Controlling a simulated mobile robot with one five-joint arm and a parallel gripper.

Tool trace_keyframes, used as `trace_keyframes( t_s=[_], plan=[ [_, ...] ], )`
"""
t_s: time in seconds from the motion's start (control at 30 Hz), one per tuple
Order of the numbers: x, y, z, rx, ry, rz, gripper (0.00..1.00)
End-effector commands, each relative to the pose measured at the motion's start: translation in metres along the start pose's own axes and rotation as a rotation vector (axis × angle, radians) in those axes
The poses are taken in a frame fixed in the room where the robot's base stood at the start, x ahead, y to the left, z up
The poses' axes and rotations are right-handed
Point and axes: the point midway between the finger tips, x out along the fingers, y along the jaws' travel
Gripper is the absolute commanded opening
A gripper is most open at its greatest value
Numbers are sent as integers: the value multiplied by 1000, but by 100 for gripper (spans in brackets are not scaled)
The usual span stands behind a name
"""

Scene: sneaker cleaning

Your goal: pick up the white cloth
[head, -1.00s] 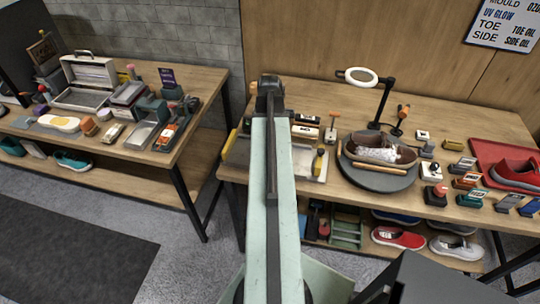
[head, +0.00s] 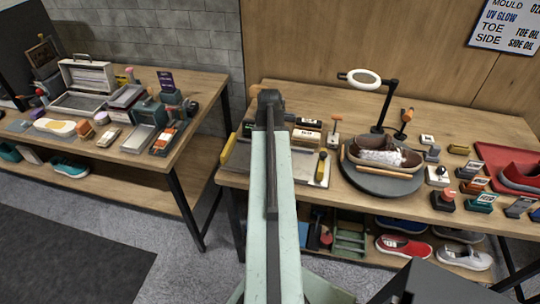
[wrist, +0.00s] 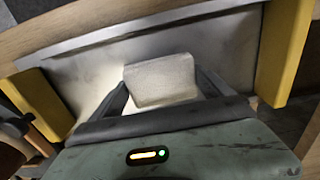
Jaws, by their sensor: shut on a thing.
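The white cloth (wrist: 160,80) shows in the wrist view as a pale, folded block between the two dark fingers of my gripper (wrist: 162,88). The fingers are shut on it, one at each side. It is over a grey metal tray (wrist: 225,45); I cannot tell whether it still touches the tray. In the head view the tray (head: 238,154) lies on the near left of the right-hand workbench, and my arm hides the cloth and gripper.
Yellow bars (wrist: 285,50) flank the tray. Small bottles and blocks crowd the right. Another bench with tools stands left.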

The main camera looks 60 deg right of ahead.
Motion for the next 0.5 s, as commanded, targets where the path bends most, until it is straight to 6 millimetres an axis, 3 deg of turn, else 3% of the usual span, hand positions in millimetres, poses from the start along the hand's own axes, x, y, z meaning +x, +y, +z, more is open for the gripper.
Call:
trace_keyframes(
  t_s=[0.23,0.5],
  plan=[
    [-20,0,0,0,0,0,50],
    [-78,0,0,1,0,0,50]
  ],
)
